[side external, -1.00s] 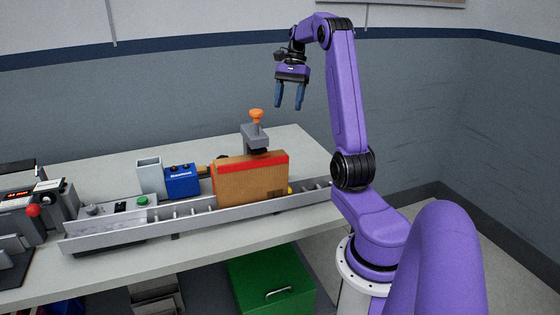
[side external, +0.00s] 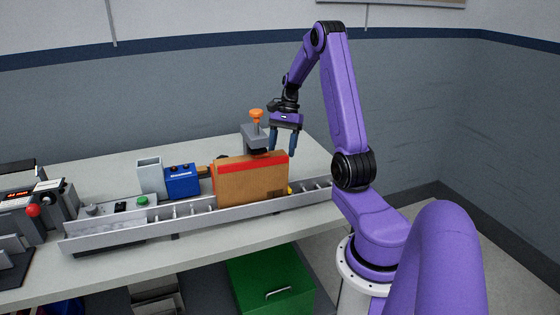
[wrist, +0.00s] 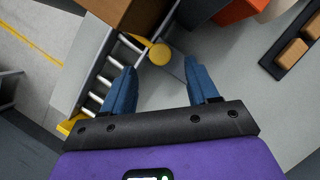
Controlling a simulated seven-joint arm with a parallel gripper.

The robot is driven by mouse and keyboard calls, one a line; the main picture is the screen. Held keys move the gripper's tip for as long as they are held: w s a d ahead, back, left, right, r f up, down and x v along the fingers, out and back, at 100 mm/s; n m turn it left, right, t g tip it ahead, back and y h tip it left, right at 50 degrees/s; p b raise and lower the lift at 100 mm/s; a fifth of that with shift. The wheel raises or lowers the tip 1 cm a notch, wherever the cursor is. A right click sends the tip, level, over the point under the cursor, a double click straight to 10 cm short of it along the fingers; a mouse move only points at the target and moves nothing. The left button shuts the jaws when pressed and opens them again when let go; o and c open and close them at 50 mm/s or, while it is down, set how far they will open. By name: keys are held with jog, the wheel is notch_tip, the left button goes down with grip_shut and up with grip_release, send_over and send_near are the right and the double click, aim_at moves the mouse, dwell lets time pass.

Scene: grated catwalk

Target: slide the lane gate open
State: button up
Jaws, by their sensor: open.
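A yellow part with a round knob (wrist: 160,55) and a flat arm shows beside the roller lane (wrist: 104,82) in the wrist view; it looks like the lane gate. In the side view only a small yellow bit (side external: 290,189) shows at the right end of the cardboard box. In the wrist view the knob appears between and just ahead of my fingertips (wrist: 160,67), with no contact visible. The gate's far part is hidden by the box.
The cardboard box (side external: 250,185) with a red top stands on the conveyor (side external: 190,224). A blue box (side external: 182,181) stands to the left.

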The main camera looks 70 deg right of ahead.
jog(key=shift+x, duration=2.35)
